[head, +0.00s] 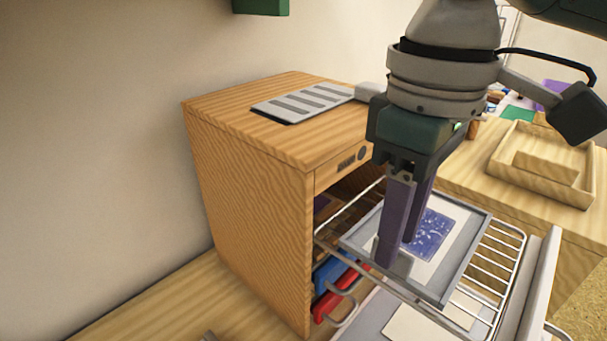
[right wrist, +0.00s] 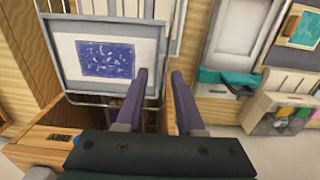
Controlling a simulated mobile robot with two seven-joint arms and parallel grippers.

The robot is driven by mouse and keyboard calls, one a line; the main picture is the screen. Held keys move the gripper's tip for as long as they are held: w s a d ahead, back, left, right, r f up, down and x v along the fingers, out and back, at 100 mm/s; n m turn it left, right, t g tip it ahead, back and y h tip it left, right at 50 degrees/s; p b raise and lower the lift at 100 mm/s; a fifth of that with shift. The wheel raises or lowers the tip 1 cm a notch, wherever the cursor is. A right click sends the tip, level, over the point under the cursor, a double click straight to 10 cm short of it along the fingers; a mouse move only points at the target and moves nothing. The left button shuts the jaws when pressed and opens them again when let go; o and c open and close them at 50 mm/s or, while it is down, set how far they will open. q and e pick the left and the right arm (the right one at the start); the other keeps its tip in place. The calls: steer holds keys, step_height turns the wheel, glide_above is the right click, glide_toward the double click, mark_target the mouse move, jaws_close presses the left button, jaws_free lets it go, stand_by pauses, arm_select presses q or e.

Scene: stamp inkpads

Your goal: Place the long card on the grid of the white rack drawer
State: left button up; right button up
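A white card with a blue-purple speckled print (head: 432,232) lies in a grey shallow tray (head: 466,262) on the wire grid (head: 498,240) of the pulled-out rack drawer. The card (right wrist: 105,59) and tray (right wrist: 60,82) also show in the right wrist view. My right gripper (head: 399,255) points down over the tray's near left side. In the right wrist view its purple fingers (right wrist: 161,72) are apart, around the tray's side rim. Contact with the rim cannot be told. My left gripper is not in view.
A wooden cabinet (head: 245,190) stands left of the rack, with a grey slotted panel (head: 303,103) on top. Blue (head: 333,274) and red (head: 342,293) items sit inside. A wooden tray (head: 542,165) lies at right. A white drawer front (head: 541,290) bounds the rack.

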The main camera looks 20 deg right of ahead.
step_height(320, 180, up, 9)
steer(key=p, duration=0.1)
steer(key=s+a+f+t+y, duration=0.3)
steer(key=s+a+f+y, duration=0.1)
steer(key=a+f, duration=0.6)
steer(key=s+d+f+m+h, duration=0.2)
steer(key=s+d+f+h, duration=0.1)
steer(key=s+d, duration=0.5)
steer(key=shift+s+d+f+m+t+h, duration=0.15)
steer(key=shift+d+f+m+t+h, duration=0.2)
steer(key=shift+d+f, duration=0.3)
